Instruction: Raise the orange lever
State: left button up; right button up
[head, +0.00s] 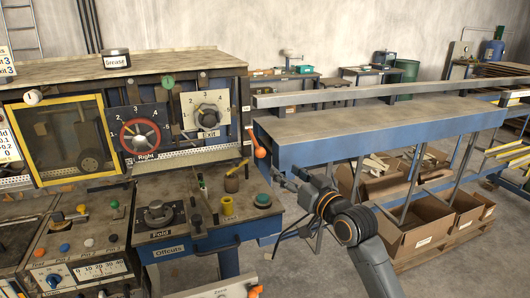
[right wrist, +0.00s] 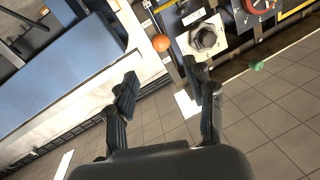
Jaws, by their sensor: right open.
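The orange lever (head: 258,147) is on the right side of the machine, by the corner of the blue bench. Its round orange knob (right wrist: 161,42) also shows in the right wrist view, beyond my fingertips and roughly between them. My right gripper (head: 284,178) is below and to the right of the lever in the head view. In the right wrist view the two fingers of my right gripper (right wrist: 165,80) are spread apart with nothing between them. The gripper appears apart from the knob. My left gripper is not in view.
The blue bench (head: 380,126) extends right from beside the lever. A machine panel has a red dial (head: 139,135) and a grey knob (head: 208,117) left of the lever. A lower console (head: 165,213) holds several buttons. Cardboard boxes (head: 420,222) lie under the bench.

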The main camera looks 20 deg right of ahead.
aim_at(263, 155)
jog(key=p+x, duration=0.2)
jog(key=x, duration=0.9)
jog(key=shift+p, duration=0.4)
jog(key=shift+w+a, duration=0.25)
jog(key=shift+w, duration=0.4)
grip_shut()
